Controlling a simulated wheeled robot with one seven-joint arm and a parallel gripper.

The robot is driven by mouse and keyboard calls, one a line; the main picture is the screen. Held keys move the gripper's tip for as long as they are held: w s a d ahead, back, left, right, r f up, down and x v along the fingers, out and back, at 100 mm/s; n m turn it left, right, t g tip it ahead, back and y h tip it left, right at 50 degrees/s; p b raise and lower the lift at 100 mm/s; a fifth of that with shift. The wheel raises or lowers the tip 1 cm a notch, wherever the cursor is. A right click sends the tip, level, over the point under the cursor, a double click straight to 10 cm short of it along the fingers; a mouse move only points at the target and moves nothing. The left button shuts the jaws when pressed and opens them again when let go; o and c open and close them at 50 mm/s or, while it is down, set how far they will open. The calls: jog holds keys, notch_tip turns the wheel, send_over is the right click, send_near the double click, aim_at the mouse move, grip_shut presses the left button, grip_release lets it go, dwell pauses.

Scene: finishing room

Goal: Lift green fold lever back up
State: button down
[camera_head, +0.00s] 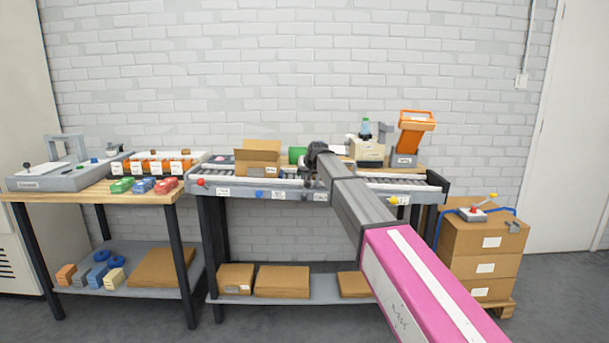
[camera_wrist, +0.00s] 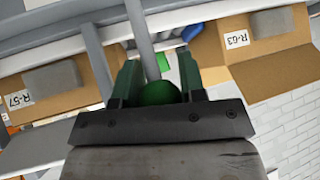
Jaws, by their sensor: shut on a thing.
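My gripper (camera_wrist: 158,72) is shut on the round green knob (camera_wrist: 158,93) of the fold lever, with one dark green finger on each side. A grey rod (camera_wrist: 142,42) runs away from the knob in the wrist view. In the head view my gripper (camera_head: 314,150) is over the middle of the conveyor bench, and my arm hides most of the lever. How far the lever is tilted cannot be told.
An open cardboard box (camera_head: 257,160) stands left of my gripper on the roller conveyor (camera_head: 230,182). A green item (camera_head: 297,154) is close beside the gripper. In the wrist view, boxes labelled R-57 (camera_wrist: 52,85) and R-63 (camera_wrist: 262,50) flank the gripper.

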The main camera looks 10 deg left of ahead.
jog(key=shift+w, duration=0.1)
dwell(0.3)
jog(key=c, duration=0.7)
grip_release()
jog(key=v, duration=1)
jog(key=shift+s+d+r, duration=0.2)
jog(key=shift+s, duration=0.05)
